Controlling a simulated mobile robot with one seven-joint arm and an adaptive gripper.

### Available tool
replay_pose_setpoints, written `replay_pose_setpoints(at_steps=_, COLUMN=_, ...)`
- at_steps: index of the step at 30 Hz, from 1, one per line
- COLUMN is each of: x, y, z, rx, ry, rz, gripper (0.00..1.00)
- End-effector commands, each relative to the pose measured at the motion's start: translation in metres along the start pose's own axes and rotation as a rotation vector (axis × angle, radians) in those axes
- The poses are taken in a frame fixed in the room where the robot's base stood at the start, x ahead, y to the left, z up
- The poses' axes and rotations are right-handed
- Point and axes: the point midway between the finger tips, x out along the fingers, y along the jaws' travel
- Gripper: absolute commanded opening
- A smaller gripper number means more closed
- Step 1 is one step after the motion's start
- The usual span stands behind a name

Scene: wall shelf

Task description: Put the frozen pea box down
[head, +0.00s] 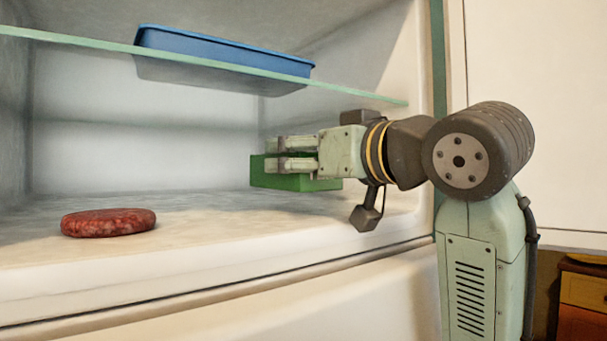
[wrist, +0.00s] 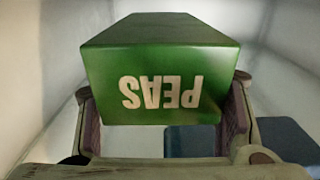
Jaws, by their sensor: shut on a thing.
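The frozen pea box (head: 300,183) is a green box inside the white freezer compartment, at its right side. My gripper (head: 270,155) is shut on it, and the gripper's fingers cover part of it in the head view. In the wrist view the pea box (wrist: 160,65) sits between the two fingers, with the word PEAS upside down. The box looks level and low, close to the compartment floor (head: 210,215). I cannot tell whether its underside touches the floor.
A round dark red meat patty (head: 108,222) lies on the floor at the front left. A glass shelf (head: 75,42) above carries a blue tray (head: 225,52). The floor between patty and box is clear. The compartment's right wall is close to my gripper.

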Motion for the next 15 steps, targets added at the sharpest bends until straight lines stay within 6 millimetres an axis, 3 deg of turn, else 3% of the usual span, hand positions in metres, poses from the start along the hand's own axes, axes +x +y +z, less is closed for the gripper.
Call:
replay_pose_setpoints(at_steps=6, x=0.0, y=0.001, z=0.028, rx=0.002, ry=0.001, rz=0.001, gripper=0.21)
replay_pose_setpoints(at_steps=15, x=-0.001, y=0.001, z=0.031, rx=0.001, ry=0.002, rz=0.0, gripper=0.21)
